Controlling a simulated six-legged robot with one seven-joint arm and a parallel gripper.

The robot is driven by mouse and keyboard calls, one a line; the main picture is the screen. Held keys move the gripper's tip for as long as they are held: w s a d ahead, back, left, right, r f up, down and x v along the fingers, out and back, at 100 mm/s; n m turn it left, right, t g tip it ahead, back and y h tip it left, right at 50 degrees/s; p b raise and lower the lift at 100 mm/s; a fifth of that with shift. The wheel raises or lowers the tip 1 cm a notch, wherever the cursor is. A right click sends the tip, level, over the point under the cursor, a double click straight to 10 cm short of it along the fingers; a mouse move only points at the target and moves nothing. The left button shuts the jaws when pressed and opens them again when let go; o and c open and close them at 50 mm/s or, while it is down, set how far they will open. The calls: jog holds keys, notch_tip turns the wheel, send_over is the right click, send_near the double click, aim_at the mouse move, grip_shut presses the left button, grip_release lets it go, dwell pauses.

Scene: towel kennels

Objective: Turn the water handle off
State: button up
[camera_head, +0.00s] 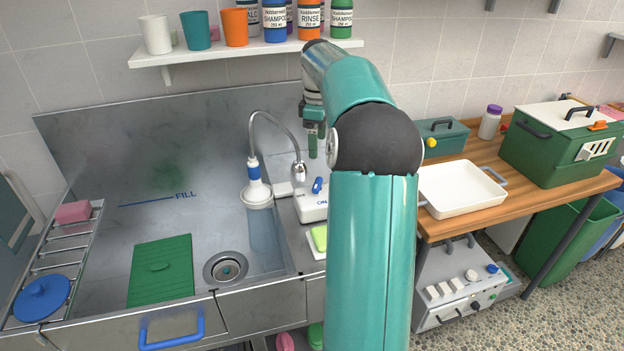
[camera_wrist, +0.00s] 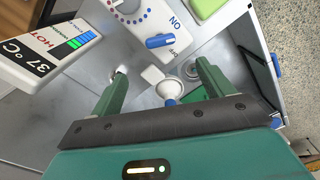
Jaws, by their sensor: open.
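The water handle (camera_head: 317,185) is a small blue lever on a white control box (camera_head: 312,208) at the right rim of the sink. In the wrist view the blue handle (camera_wrist: 159,41) lies beside the printed words ON and OFF; I cannot tell for sure which one it is set to. My gripper (camera_head: 313,142) hangs above the box, apart from the handle. In the wrist view my gripper (camera_wrist: 162,73) has its two green fingers spread wide with nothing between them, and the handle shows beyond the fingertips.
The metal sink (camera_head: 110,215) holds a green mat (camera_head: 162,268) and a drain (camera_head: 226,269). A shelf (camera_head: 245,50) with cups and bottles is above. A white tray (camera_head: 462,188) stands on the wooden counter at right. A temperature display (camera_wrist: 50,50) shows 37 °C in the wrist view.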

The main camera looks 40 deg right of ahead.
aim_at(318, 182)
notch_tip(318, 182, down, 13)
jog(key=shift+s+f, duration=0.1)
dwell(0.3)
jog(key=c, duration=1)
